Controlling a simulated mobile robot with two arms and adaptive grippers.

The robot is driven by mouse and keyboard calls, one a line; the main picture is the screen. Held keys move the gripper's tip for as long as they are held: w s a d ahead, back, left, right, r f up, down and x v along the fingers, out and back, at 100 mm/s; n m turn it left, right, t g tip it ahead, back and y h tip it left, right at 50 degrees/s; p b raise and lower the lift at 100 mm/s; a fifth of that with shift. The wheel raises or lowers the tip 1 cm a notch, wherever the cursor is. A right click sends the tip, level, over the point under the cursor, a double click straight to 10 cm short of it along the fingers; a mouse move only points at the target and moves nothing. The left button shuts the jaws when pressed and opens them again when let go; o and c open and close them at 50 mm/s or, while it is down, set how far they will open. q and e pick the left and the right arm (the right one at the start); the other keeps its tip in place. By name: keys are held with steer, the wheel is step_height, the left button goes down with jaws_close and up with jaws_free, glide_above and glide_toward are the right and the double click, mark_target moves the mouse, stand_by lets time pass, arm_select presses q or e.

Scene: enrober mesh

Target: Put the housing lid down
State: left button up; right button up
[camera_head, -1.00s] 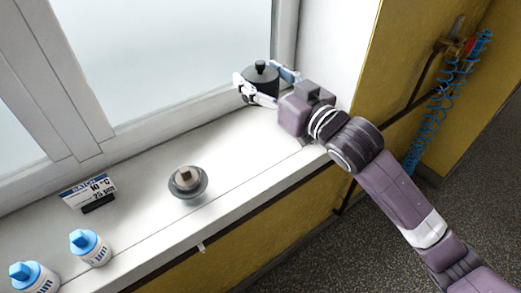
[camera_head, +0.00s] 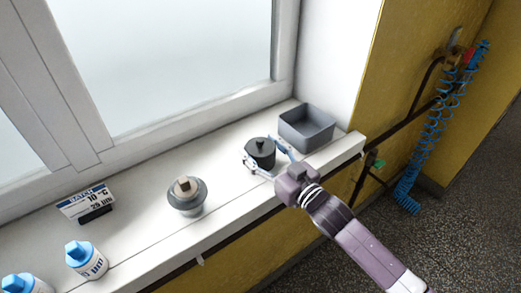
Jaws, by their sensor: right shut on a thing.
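The housing lid (camera_head: 261,149) is a dark grey round cap with a black knob on top. My right gripper (camera_head: 257,163) is shut around it, fingers on both sides, and holds it upright over the right part of the white sill. I cannot tell whether its underside touches the sill. A grey round housing (camera_head: 187,205) with a brownish block (camera_head: 186,186) on top stands on the sill to the left of the lid. My left gripper is not in view.
A grey open bin (camera_head: 307,127) stands at the sill's right end, close behind the gripper. A batch sign (camera_head: 87,201) and two blue-capped bottles (camera_head: 86,259) (camera_head: 22,286) stand at the left. The sill (camera_head: 228,184) is clear between housing and lid. A blue coiled hose (camera_head: 431,130) hangs at the right.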

steer(key=shift+f, duration=0.2)
steer(key=shift+f, duration=0.2)
steer(key=o, duration=1.1)
steer(key=shift+o, duration=0.2)
steer(key=shift+r, duration=0.15)
steer(key=shift+s+d, duration=0.15)
steer(key=shift+s, duration=0.05)
steer(key=p+v, duration=0.4)
steer(key=v, duration=0.6)
steer(key=shift+v, duration=0.8)
